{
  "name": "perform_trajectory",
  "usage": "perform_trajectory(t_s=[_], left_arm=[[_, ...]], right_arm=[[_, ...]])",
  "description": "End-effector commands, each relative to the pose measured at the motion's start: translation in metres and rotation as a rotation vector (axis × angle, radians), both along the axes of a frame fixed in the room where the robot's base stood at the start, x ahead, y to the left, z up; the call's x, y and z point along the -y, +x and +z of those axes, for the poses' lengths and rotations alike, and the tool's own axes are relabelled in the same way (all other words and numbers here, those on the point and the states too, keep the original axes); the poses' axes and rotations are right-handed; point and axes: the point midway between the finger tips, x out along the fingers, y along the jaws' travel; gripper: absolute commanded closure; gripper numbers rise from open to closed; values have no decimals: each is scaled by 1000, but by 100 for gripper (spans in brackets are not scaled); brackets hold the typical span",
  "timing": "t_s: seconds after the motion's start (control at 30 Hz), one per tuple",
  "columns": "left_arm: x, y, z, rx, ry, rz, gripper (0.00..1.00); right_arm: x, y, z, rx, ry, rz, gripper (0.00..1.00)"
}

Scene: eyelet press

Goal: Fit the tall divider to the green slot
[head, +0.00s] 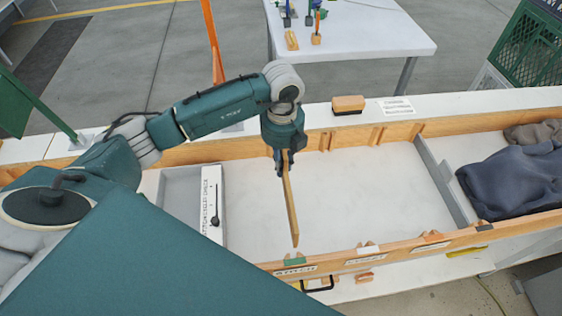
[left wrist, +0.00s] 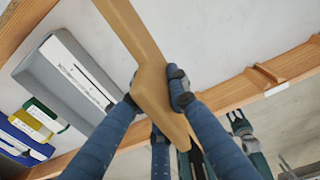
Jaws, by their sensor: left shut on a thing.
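My left gripper (head: 283,170) is shut on a long tan wooden divider (head: 290,205) above the bin's white floor. In the head view the divider slants down toward the near rail, with its lower end close above a green mark (head: 295,260). I cannot tell whether it touches the rail. In the left wrist view the divider (left wrist: 135,35) runs between the fingers (left wrist: 158,95) of that gripper. My right gripper does not show in the head view.
A grey tray (head: 175,190) with a white gauge card (head: 212,200) lies left of the divider. A grey partition (head: 445,180) and dark cloth (head: 515,180) are at the right. A brush (head: 348,104) lies on the far ledge. The floor between the divider and partition is clear.

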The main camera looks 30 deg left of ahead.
Motion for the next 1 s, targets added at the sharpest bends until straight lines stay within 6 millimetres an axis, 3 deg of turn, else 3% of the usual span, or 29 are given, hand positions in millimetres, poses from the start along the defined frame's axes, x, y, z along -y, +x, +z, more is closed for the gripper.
perform_trajectory(t_s=[0.27,0.8,1.0], left_arm=[[0,0,-5,1,-2,1,100],[0,0,-51,1,0,1,100],[0,0,-58,2,-1,1,100]], right_arm=[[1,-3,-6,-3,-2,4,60],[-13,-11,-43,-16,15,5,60],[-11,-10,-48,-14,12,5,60]])
